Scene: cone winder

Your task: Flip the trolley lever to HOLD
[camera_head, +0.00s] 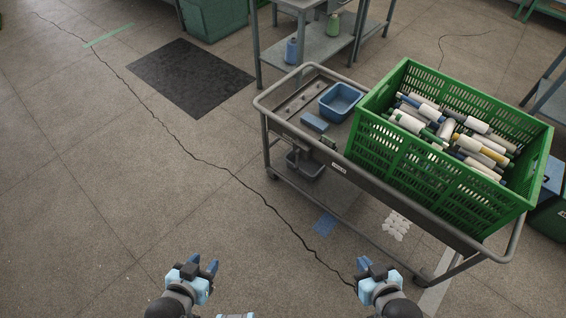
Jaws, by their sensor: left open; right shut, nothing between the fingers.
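The grey metal trolley (283,128) stands right of centre, its long side running down to the right. A small dark fitting (328,143) sits on its near rail, beside the green crate; it may be the lever, but it is too small to tell its position. A pale label (338,168) is on the side below it, unreadable. My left gripper (205,266) is open and empty over bare floor at the bottom, well left of the trolley. My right gripper (375,269) is shut and empty, below the trolley's near side in the picture, apart from the fitting.
A green crate (395,147) full of yarn bobbins fills the trolley's right part. A blue bin (341,101) and a blue block (314,122) lie on its left part. A grey rack (313,45) stands behind. The floor on the left is open, with a dark mat (190,77).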

